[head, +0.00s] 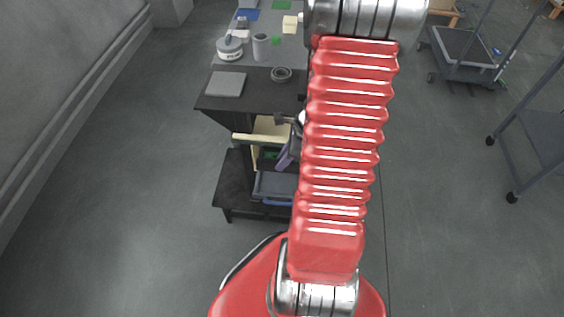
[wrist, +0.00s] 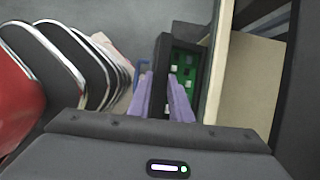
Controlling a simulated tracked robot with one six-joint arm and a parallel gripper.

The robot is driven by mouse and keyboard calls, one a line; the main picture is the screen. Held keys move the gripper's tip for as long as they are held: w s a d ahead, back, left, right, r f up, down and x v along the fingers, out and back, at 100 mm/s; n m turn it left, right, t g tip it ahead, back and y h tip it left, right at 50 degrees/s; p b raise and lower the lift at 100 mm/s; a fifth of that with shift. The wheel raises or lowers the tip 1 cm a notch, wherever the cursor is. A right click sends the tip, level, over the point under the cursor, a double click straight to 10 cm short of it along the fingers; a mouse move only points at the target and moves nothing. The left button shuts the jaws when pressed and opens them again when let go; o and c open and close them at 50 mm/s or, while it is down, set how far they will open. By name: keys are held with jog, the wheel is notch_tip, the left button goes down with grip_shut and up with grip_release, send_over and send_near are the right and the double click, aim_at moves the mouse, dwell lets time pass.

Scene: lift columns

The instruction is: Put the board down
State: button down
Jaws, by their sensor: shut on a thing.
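The board (wrist: 184,68) shows its green face with small pale parts and a dark edge in the wrist view. My gripper (wrist: 160,78) has its two purple fingers on either side of the board's dark edge and is shut on it. In the head view my gripper (head: 285,158) is partly hidden behind my red arm, and a bit of the green board (head: 268,154) shows to its left. The board is beside the pale open drawer (head: 258,138). I cannot tell whether it touches anything below.
A dark bin (head: 272,186) sits on the low black shelf (head: 232,178) below. The bench top (head: 245,98) above carries a grey pad (head: 226,84), a dark ring (head: 281,74), a grey cup (head: 261,46) and a round white device (head: 229,48). Floor at left is clear.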

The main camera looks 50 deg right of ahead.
aim_at(270, 161)
jog(key=shift+d+r, duration=0.15)
jog(key=shift+r, duration=0.25)
jog(key=shift+w, duration=0.1)
jog(key=shift+a, duration=0.2)
jog(key=shift+w+a+r, duration=0.7)
jog(key=shift+w+r, duration=0.05)
jog(key=shift+w, duration=0.2)
jog(key=w+a+r+n+t, duration=0.1)
jog(key=w+a+r+n, duration=0.3)
jog(key=w+a+r, duration=0.4)
jog(key=a+r, duration=0.2)
jog(key=a, duration=0.1)
jog(key=shift+w+r+t+h, duration=0.25)
jog(key=shift+w+t+h, duration=0.05)
jog(key=shift+w+h, duration=0.1)
jog(key=shift+s, duration=0.15)
